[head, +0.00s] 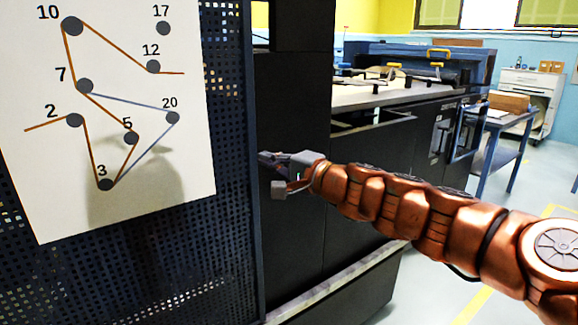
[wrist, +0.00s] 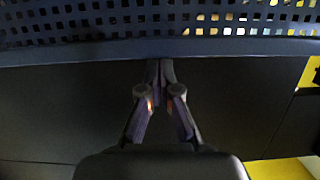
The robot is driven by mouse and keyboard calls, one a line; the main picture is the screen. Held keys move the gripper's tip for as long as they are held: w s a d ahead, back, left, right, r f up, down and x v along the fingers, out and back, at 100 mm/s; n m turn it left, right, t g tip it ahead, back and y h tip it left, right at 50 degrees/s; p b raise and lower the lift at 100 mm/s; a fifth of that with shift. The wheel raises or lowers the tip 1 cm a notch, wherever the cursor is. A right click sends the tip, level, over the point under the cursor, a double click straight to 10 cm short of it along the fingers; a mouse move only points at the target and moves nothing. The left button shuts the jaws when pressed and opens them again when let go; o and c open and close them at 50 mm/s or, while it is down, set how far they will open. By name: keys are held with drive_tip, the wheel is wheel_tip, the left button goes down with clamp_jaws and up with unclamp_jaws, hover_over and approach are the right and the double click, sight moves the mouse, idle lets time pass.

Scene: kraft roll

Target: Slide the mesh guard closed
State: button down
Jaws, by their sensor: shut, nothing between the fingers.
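The mesh guard (head: 233,120) is a dark blue perforated panel that fills the left of the head view, with a solid frame edge on its right side. In the wrist view the mesh guard (wrist: 100,20) runs across the top, with its solid edge below the holes. My gripper (head: 266,159) is at the guard's right edge, in front of the dark machine body. In the wrist view my gripper (wrist: 166,66) has its fingertips together and empty, right at the guard's edge. I cannot tell whether they touch it.
A white sheet with numbered dots and lines (head: 130,85) hangs on the guard. The black machine (head: 295,110) stands behind, with a pale rail (head: 340,285) low down. A blue table (head: 500,130) and a white cabinet (head: 530,88) stand at the right. Grey floor is open at the right.

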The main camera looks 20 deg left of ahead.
drive_tip(key=shift+s+a, duration=0.35)
drive_tip(key=shift+s, duration=0.15)
drive_tip(key=shift+s, duration=0.1)
drive_tip(key=w+d, duration=0.1)
drive_tip(key=w, duration=0.1)
drive_tip(key=w+d, duration=0.1)
drive_tip(key=w, duration=0.1)
drive_tip(key=shift+w+d+p, duration=0.1)
drive_tip(key=shift+d+p, duration=0.05)
drive_tip(key=shift+p, duration=0.15)
drive_tip(key=p+v, duration=0.1)
drive_tip(key=v, duration=0.9)
